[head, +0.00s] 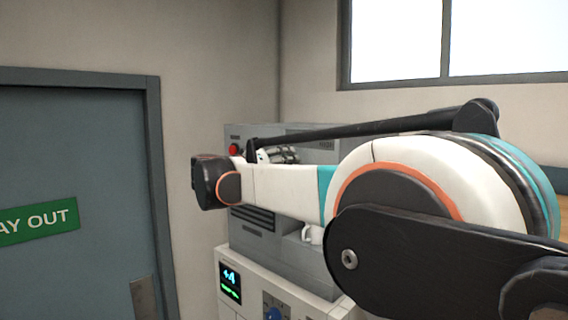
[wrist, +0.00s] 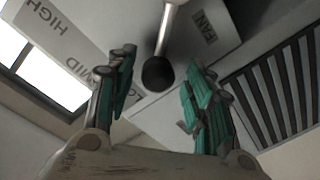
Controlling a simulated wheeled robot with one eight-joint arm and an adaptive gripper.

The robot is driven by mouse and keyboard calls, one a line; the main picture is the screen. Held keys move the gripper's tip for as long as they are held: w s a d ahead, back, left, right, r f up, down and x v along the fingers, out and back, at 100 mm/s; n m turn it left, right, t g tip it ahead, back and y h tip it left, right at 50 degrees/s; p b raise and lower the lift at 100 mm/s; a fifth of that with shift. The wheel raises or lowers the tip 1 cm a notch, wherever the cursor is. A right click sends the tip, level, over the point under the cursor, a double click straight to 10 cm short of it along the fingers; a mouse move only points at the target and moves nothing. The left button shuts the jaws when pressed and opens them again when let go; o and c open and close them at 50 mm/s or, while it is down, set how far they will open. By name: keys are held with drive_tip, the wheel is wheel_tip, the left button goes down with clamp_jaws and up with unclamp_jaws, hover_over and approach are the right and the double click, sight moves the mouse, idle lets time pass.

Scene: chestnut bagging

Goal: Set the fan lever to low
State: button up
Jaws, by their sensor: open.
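The fan lever is a pale rod with a round black knob (wrist: 158,74), in the wrist view. My gripper (wrist: 162,62) is open, its teal-padded fingers on either side of the knob, with visible gaps to both. A FAN label (wrist: 204,25) is at the rod's right. I cannot tell which mark the lever stands at. In the head view my arm hides the lever, and I cannot make out the gripper clearly.
The grey machine (head: 252,240) stands in the corner behind my arm, with a red button (head: 234,149). Below is a white unit with a lit display (head: 230,283) and a blue dial (head: 272,313). Slotted vents (wrist: 275,90) lie right of my fingers. A door (head: 70,150) is at left.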

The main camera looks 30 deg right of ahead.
drive_tip(key=v, duration=1.1)
drive_tip(key=shift+s, duration=0.1)
drive_tip(key=s+d+f+n+y+b, duration=0.15)
drive_tip(key=s+f+b, duration=0.25)
drive_tip(key=f, duration=0.4)
drive_tip(key=s+d+f+y+b, duration=0.2)
drive_tip(key=s+f+b, duration=0.25)
drive_tip(key=f, duration=0.35)
drive_tip(key=s+d+f+n+y+b, duration=0.1)
drive_tip(key=s+f+y+b, duration=0.15)
drive_tip(key=f+b, duration=0.4)
drive_tip(key=s+a+f+n+y+b, duration=0.1)
drive_tip(key=s+a+f+y+b, duration=0.2)
drive_tip(key=f, duration=1.1)
drive_tip(key=s+a+f+n+y+b, duration=0.1)
drive_tip(key=s+a+f+y+b, duration=0.2)
drive_tip(key=s+f+b, duration=0.7)
drive_tip(key=s+a+f+n+y+b, duration=0.1)
drive_tip(key=s+a+f+y+b, duration=0.3)
drive_tip(key=f, duration=1.6)
drive_tip(key=s+a+b, duration=0.2)
drive_tip(key=s, duration=0.1)
drive_tip(key=shift+s+f, duration=0.2)
drive_tip(key=shift+s, duration=0.2)
drive_tip(key=shift+c, duration=0.4)
